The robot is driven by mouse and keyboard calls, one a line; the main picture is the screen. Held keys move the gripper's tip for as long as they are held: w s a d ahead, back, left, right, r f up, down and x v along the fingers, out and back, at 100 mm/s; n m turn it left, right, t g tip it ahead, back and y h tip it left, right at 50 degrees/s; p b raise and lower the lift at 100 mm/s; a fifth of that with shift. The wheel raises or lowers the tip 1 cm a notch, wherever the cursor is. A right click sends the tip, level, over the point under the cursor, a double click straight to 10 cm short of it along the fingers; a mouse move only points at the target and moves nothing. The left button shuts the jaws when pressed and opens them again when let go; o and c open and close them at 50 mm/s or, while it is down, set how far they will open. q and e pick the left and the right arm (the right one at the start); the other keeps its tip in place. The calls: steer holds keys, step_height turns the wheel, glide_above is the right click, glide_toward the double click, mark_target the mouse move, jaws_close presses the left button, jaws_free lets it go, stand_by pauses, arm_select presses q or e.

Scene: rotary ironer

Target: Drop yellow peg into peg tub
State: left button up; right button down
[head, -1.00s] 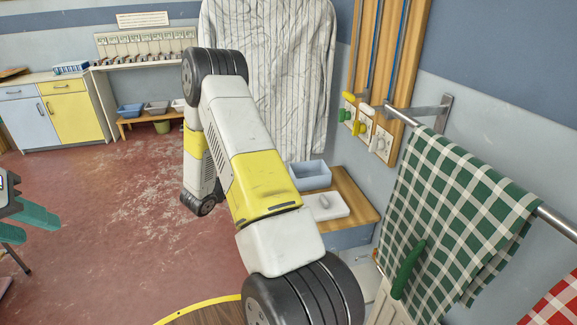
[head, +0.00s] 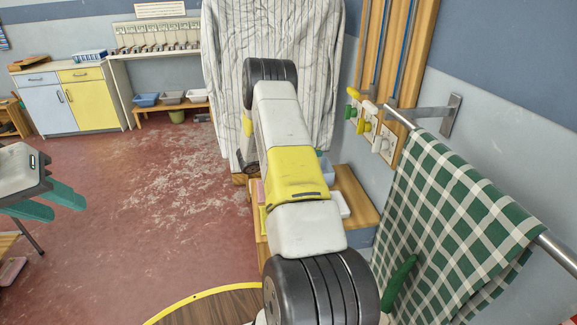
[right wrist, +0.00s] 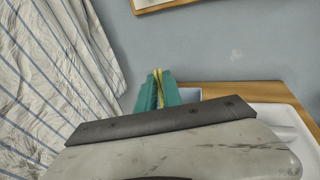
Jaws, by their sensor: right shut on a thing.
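The yellow peg (right wrist: 158,77) is a thin strip between the teal fingers of my right gripper (right wrist: 158,92) in the right wrist view, and the gripper is shut on it. In the head view my right arm hides this gripper and the peg. A blue tub (head: 325,168), which looks like the peg tub, stands on the wooden bench, mostly behind my arm. In the right wrist view the tub (right wrist: 188,94) shows just beyond and right of the fingers; its inside is mostly hidden. My left gripper (head: 48,204) is open and empty at the far left.
A white tray (right wrist: 285,118) sits on the wooden bench (head: 358,205) beside the tub. A striped cloth (head: 225,65) hangs close to my right arm. Checked green cloth (head: 450,210) hangs from a rail at right. Red floor (head: 150,190) is clear at left.

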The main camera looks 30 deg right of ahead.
steer(key=shift+f, duration=0.95)
steer(key=c, duration=1.4)
jaws_free()
steer(key=shift+c, duration=0.2)
steer(key=shift+a, duration=0.15)
steer(key=a+r, duration=0.1)
steer(key=a, duration=0.6)
steer(key=shift+a+r, duration=0.2)
steer(key=shift+a, duration=0.05)
